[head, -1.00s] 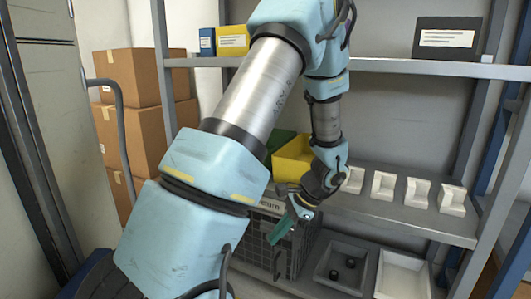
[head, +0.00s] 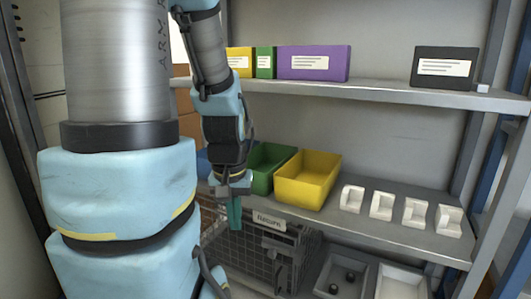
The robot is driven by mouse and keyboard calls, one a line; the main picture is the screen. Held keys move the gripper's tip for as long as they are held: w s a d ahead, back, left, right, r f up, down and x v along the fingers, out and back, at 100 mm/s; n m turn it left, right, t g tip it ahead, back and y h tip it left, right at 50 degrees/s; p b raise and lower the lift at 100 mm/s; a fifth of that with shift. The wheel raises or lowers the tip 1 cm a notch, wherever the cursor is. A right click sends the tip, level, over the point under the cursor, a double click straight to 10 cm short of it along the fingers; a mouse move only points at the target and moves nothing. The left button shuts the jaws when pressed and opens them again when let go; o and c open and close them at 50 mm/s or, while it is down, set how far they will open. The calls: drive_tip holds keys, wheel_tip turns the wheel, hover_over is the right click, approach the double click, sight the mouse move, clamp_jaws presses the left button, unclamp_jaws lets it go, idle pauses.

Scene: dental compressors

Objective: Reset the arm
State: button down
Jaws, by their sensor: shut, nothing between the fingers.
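My gripper (head: 234,216) shows in the head view at the end of my blue and silver arm. Its teal fingers point down and are shut with nothing held. It hangs in front of the shelf, left of the sign marked "Return" (head: 270,221) and below the green bin (head: 262,182). My large arm links cover the left part of the view.
A yellow bin (head: 315,190) and several white holders (head: 382,205) stand on the middle shelf. Purple (head: 318,66), yellow, green and black (head: 446,50) boxes stand on the upper shelf. Below are a wire crate (head: 290,262), a grey tray (head: 352,252) and a white tray (head: 418,292).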

wheel_tip(320, 180, up, 29)
drive_tip(key=p, duration=2.7)
drive_tip(key=shift+f, duration=0.1)
